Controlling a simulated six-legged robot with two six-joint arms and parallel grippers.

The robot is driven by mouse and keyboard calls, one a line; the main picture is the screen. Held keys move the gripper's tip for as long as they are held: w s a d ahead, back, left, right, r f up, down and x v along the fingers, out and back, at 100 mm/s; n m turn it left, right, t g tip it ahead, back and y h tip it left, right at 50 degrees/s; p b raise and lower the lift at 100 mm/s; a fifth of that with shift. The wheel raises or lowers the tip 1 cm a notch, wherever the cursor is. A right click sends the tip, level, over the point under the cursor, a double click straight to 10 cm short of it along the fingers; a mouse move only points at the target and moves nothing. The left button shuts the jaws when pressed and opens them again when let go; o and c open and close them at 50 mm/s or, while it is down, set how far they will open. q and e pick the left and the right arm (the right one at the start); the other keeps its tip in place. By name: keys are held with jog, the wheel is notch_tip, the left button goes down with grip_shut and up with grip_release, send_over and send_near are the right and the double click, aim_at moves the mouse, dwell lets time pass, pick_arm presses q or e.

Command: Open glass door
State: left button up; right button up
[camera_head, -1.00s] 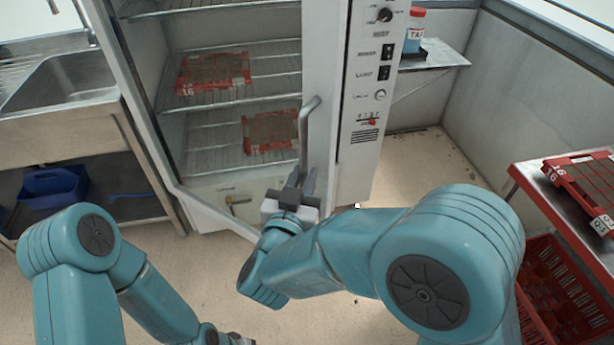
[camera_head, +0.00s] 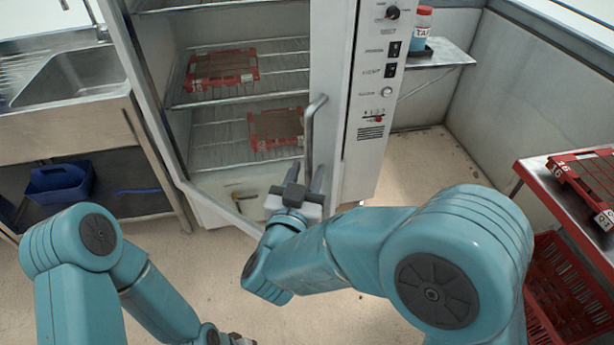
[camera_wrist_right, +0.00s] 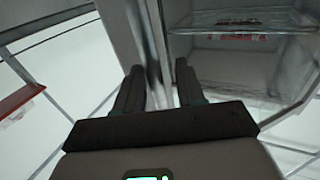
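The glass door (camera_head: 335,60) of a white cabinet has a pale frame and shows wire shelves behind the pane. Whether it is fully closed or slightly ajar I cannot tell. Its vertical metal handle (camera_head: 309,135) is on the right part of the frame. My right gripper (camera_head: 305,174) is at the handle's lower end, fingers spread to either side of it. In the right wrist view the gripper (camera_wrist_right: 158,82) has its fingers apart, with the blurred handle (camera_wrist_right: 153,45) between them; contact is unclear. My left gripper (camera_head: 238,339) is low at the bottom edge, mostly cut off.
Red trays (camera_head: 222,70) lie on the cabinet shelves. A control panel (camera_head: 375,85) is right of the door. A sink bench (camera_head: 70,110) stands at left, with a blue bin (camera_head: 60,182) below. A metal table (camera_head: 530,170) and red crate (camera_head: 570,300) are at right.

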jog(key=shift+s+d, duration=0.1)
jog(key=shift+r, duration=0.3)
jog(key=p, duration=0.3)
send_near(315, 65)
jog(key=x, duration=0.4)
jog(key=shift+w, duration=0.4)
jog(key=shift+d, duration=0.1)
